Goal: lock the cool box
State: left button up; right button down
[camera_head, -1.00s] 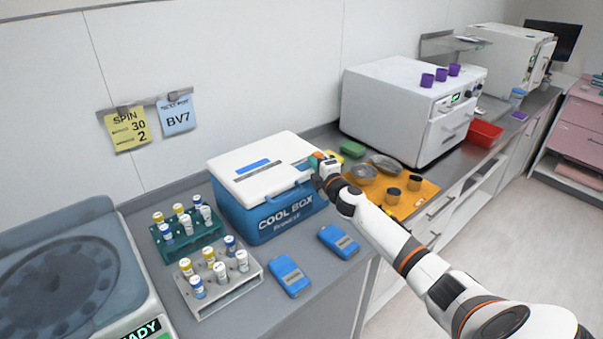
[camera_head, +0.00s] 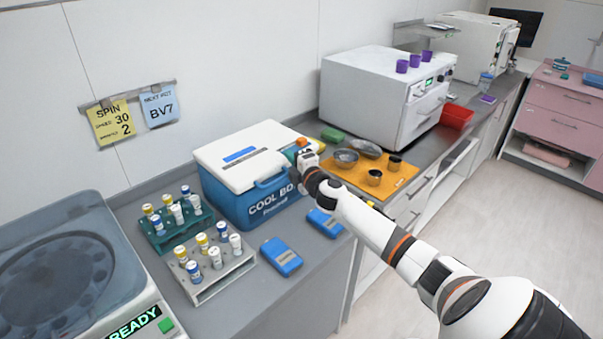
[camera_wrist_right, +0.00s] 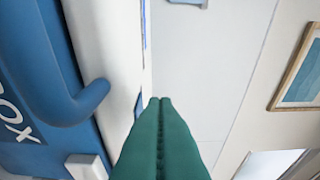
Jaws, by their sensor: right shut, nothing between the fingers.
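The cool box (camera_head: 240,208) stands on the counter with a blue body and a white lid (camera_head: 233,167), which lies closed. Its blue handle (camera_wrist_right: 62,100) and the lid's white edge (camera_wrist_right: 106,50) show close up in the right wrist view. A small white piece, possibly a latch (camera_wrist_right: 87,167), shows at the bottom there. My right gripper (camera_head: 291,154) is at the right end of the lid; its green fingers (camera_wrist_right: 160,100) are shut and empty beside the lid edge. I cannot tell whether they touch it. My arm hides the box's right front corner. My left gripper is not in view.
Two tube racks (camera_head: 181,232) stand left of the box, beyond them a centrifuge (camera_head: 60,275). Two blue packs (camera_head: 281,257) lie in front. An orange mat (camera_head: 400,182) with metal bowls (camera_head: 345,158) and a white oven (camera_head: 375,100) are to the right.

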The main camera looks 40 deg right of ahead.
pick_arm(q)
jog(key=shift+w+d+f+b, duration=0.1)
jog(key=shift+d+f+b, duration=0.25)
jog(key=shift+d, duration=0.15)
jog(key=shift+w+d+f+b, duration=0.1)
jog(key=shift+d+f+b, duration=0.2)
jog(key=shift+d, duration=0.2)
pick_arm(e)
jog(key=s, duration=0.7)
jog(key=shift+f, duration=0.3)
jog(key=shift+a, duration=0.1)
